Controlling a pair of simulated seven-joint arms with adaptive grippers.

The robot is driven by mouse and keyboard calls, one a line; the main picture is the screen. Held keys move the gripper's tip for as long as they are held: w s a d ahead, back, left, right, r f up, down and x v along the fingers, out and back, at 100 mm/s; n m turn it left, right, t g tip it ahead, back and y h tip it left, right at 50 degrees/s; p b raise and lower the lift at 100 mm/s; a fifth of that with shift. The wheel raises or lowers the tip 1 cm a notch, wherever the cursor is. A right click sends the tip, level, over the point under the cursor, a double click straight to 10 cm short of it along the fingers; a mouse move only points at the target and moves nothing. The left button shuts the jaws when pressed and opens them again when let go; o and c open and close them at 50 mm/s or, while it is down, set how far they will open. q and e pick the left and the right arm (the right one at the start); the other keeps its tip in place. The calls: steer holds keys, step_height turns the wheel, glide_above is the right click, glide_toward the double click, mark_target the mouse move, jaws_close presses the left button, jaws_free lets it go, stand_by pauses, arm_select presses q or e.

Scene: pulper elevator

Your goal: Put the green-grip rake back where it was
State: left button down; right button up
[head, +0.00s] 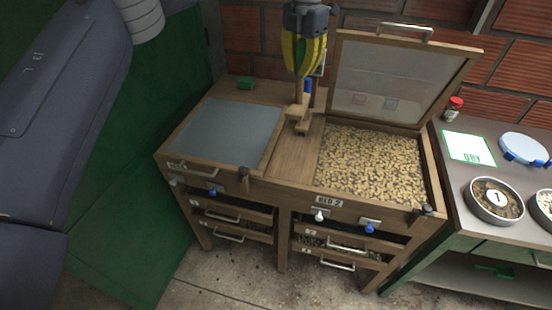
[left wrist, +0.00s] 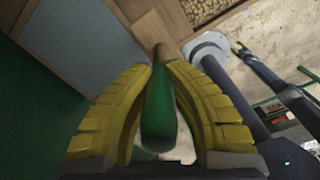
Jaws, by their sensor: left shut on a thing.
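My left gripper (head: 304,60) has yellow fingers and is shut on the green-grip rake. In the left wrist view the green grip (left wrist: 158,118) lies between the fingers, with wood beyond it.
The left bed's grey lid (head: 228,130) is shut. The right bed (head: 370,165) is full of pale beans, its framed lid (head: 395,82) raised. A small green block (head: 245,83) is at the back left. A side table (head: 485,225) at right holds dishes and a green-bordered card (head: 468,148).

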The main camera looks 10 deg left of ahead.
mark_target(298, 103)
arm_select(q)
steer(key=shift+s+a+f, duration=0.1)
steer(key=shift+f, duration=0.05)
step_height(298, 103, down, 19)
steer(key=shift+f, duration=0.15)
stand_by(0.6)
steer(key=shift+f, duration=0.15)
steer(key=c, duration=1.5)
jaws_free()
steer(key=shift+o, duration=0.2)
step_height(298, 103, up, 12)
steer(key=shift+r, duration=0.1)
